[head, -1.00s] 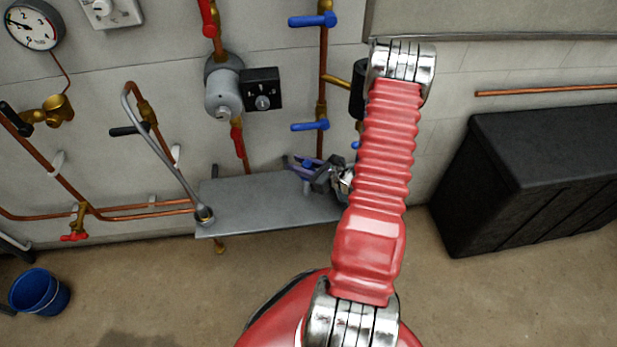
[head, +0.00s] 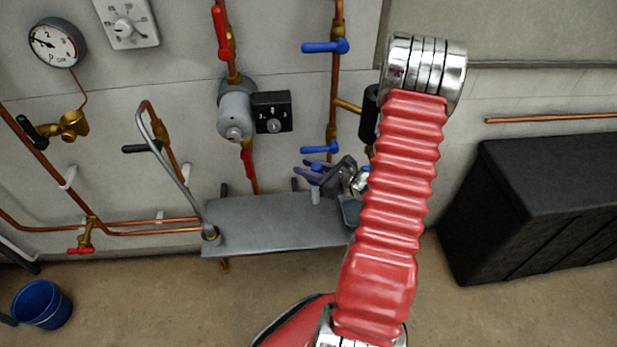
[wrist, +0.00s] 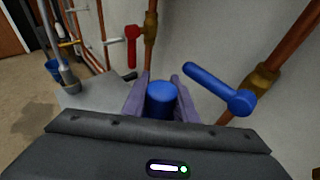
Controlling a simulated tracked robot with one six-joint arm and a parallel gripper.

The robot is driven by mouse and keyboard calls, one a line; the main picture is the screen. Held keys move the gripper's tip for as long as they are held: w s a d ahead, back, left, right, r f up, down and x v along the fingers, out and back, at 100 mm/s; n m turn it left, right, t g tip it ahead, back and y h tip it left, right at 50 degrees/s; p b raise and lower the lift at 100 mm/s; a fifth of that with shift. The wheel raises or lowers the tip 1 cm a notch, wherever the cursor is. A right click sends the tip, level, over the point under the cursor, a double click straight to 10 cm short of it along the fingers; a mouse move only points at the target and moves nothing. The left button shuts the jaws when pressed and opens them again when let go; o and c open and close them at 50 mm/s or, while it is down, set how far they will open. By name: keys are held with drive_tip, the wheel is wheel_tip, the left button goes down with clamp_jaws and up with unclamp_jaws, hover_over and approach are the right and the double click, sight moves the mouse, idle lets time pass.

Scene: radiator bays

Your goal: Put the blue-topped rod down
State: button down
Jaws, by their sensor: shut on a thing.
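My gripper (head: 311,170) has purple fingers and is over the back of the grey shelf (head: 260,228) in the head view. It is shut on the blue-topped rod. The rod's grey lower end (head: 315,195) shows below the fingers, in front of the shelf's back edge; I cannot tell whether it touches the shelf. In the wrist view the rod's round blue top (wrist: 161,100) sits between the two fingers (wrist: 160,98), and its lower part is hidden.
A blue valve lever (wrist: 220,90) is close to the right finger in the wrist view. Copper pipes with a red lever (wrist: 131,47) run up the wall. A grey bar (head: 178,172) leans down to the shelf's left end. The shelf's middle is clear. A black box (head: 545,205) stands at right.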

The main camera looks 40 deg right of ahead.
wheel_tip(320, 180, up, 9)
idle(0.4)
idle(0.5)
drive_tip(key=w+a+f+n+y, duration=0.1)
drive_tip(key=w+a+f, duration=0.1)
drive_tip(key=a, duration=0.8)
drive_tip(key=w+a+f+n+g+y, duration=0.1)
drive_tip(key=w+a+f, duration=0.1)
drive_tip(key=a, duration=0.7)
drive_tip(key=w+a+f+n+y, duration=0.1)
drive_tip(key=w+a+f+y, duration=0.1)
drive_tip(key=a, duration=0.8)
drive_tip(key=shift+w+a+f+n+g, duration=0.35)
drive_tip(key=shift+w+f, duration=0.2)
drive_tip(key=shift+f, duration=0.2)
drive_tip(key=shift+d, duration=0.15)
